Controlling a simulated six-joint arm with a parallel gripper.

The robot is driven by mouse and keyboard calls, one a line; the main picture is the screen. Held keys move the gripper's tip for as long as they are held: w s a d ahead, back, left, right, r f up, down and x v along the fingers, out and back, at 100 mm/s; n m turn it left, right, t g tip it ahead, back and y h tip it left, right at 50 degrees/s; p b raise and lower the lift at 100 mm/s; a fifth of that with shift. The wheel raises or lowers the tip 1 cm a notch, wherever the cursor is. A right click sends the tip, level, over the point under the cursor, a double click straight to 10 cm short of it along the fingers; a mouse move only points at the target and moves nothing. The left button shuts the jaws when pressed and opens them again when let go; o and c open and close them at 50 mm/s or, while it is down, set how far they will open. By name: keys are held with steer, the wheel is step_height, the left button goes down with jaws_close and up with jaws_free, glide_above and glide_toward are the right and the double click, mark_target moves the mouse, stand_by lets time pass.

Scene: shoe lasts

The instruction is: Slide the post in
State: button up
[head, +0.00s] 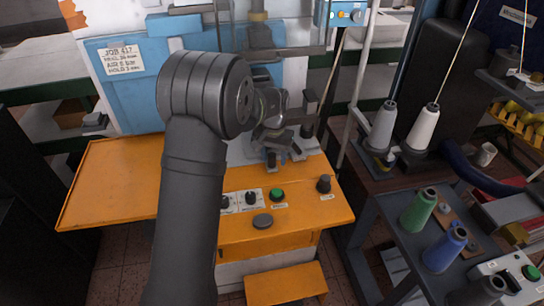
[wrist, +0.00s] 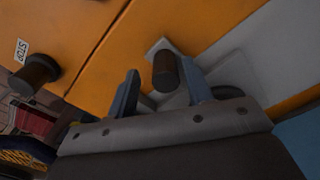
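A dark brown cylinder (wrist: 167,72), which looks like the post, stands between the fingers of my gripper (wrist: 158,66) in the wrist view. It is close to the right finger, and a gap shows on its left. The fingers are apart and not closed on it. A pale plate (wrist: 226,78) lies behind it on the orange table. In the head view, my gripper (head: 276,152) is low over the table by the machine, with a dark cylinder (head: 271,159) beside its fingers. My arm hides part of this area. I cannot make out a hole for the post.
The orange table (head: 110,190) has a dark knob (head: 324,184), a green button (head: 277,195) and a grey round button (head: 263,221) at the front. The knob by the STOP label (wrist: 36,74) shows in the wrist view. Blue machine panels (head: 138,95) stand behind. Thread cones (head: 423,128) are right.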

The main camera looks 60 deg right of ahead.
steer(key=shift+w, duration=0.1)
steer(key=shift+r, duration=0.35)
steer(key=r, duration=0.2)
steer(key=s+r, duration=0.1)
steer(key=r, duration=0.1)
steer(key=shift+s+a+r, duration=0.1)
steer(key=shift+s, duration=0.1)
steer(key=s+a+r, duration=0.2)
steer(key=s+r, duration=0.4)
steer(key=s, duration=0.4)
steer(key=w+f, duration=0.2)
steer(key=w, duration=0.1)
steer(key=w+d+f, duration=0.1)
steer(key=w+f, duration=0.1)
steer(key=w, duration=0.1)
steer(key=w+f, duration=0.2)
steer(key=w, duration=0.1)
steer(key=shift+w+d, duration=0.35)
steer(key=shift+d, duration=0.05)
steer(key=f, duration=0.1)
steer(key=w+f, duration=0.1)
steer(key=f, duration=0.1)
steer(key=shift+w+d+f, duration=0.1)
steer(key=shift+w+f, duration=0.1)
steer(key=shift+w, duration=0.2)
steer(key=shift+f, duration=0.85)
